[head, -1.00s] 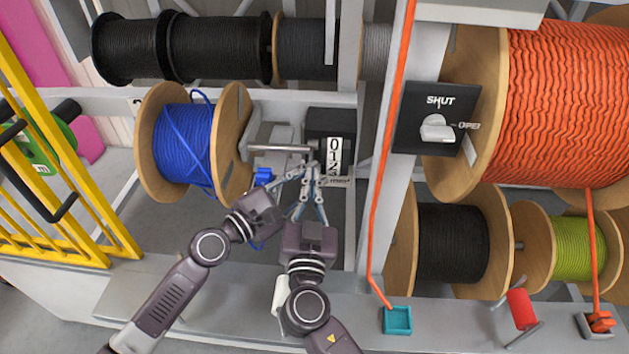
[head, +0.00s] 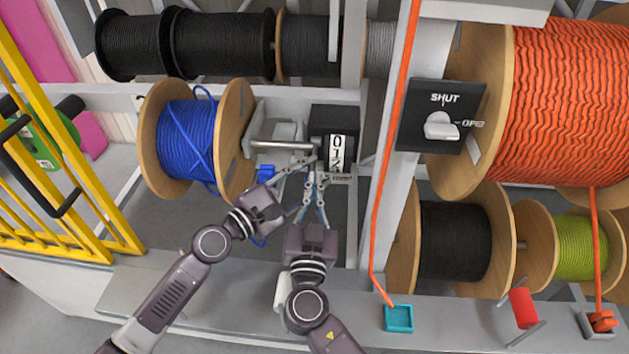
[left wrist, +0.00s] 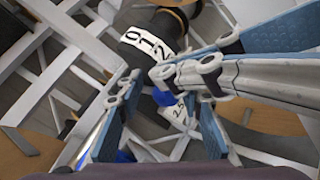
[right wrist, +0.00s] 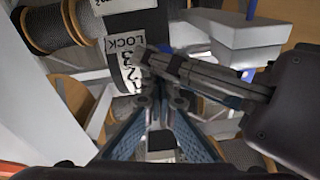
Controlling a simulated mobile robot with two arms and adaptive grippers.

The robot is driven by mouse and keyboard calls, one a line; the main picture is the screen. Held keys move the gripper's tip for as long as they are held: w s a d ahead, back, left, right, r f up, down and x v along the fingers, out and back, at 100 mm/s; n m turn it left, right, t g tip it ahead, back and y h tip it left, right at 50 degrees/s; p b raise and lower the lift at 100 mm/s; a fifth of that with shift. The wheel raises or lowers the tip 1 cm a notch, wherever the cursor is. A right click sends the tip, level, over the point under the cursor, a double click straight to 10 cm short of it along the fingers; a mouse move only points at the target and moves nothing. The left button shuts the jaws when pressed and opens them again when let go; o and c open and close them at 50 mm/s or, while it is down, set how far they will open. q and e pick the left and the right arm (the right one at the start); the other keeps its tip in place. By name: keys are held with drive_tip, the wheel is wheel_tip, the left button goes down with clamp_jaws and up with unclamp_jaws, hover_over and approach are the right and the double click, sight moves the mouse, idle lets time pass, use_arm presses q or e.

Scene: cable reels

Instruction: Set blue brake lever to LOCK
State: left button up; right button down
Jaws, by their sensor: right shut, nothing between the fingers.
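A small blue piece (head: 265,172), which looks like the brake lever, sits below a grey metal bar (head: 284,145) beside the blue cable reel (head: 184,140). Right of it is a black counter housing with a white number dial (head: 338,152); a LOCK label (right wrist: 125,42) shows above the dial in the right wrist view. My left gripper (head: 311,160) is in front of the dial, right of the blue piece; its fingers (left wrist: 165,88) are apart. My right gripper (head: 311,181) is just below it, shut and empty. Blue also shows between the left fingers in the left wrist view, contact unclear.
A black SHUT/OPEN switch panel (head: 441,115) is on the post at right, with an orange cable (head: 390,150) running down it. A yellow rail (head: 75,150) stands at far left. The two grippers are very close together. The grey shelf front is mostly clear.

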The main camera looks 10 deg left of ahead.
use_arm(q)
drive_tip(key=shift+o, duration=0.9)
drive_tip(key=shift+w+a+r, duration=0.1)
drive_tip(key=shift+w+a, duration=0.05)
